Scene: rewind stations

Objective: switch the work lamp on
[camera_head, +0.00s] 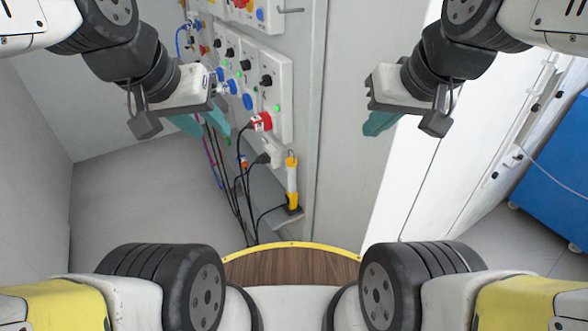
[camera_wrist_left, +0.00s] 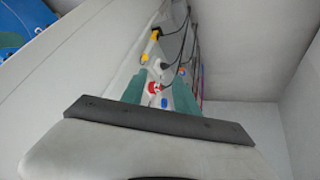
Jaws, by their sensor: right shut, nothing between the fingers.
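The work lamp (camera_head: 291,182) is a pale tube with yellow ends. It stands upright low on the panel's right side, below the red plug. I cannot tell whether it is lit; its switch is too small to make out. Its yellow ends also show small in the left wrist view (camera_wrist_left: 155,34). My left gripper (camera_head: 204,122) is open and empty, in front of the panel, left of the lamp and higher in the picture. Its two teal fingers stand apart in the left wrist view (camera_wrist_left: 160,92). My right gripper (camera_head: 380,122) is shut and empty, right of the lamp.
A grey control panel (camera_head: 284,104) carries several knobs, blue sockets and green lights. A red plug (camera_head: 261,122) and a dark plug (camera_head: 263,158) sit in it. Black cables (camera_head: 242,200) hang beneath. A blue cabinet (camera_head: 556,170) stands far right. The grey floor at left is clear.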

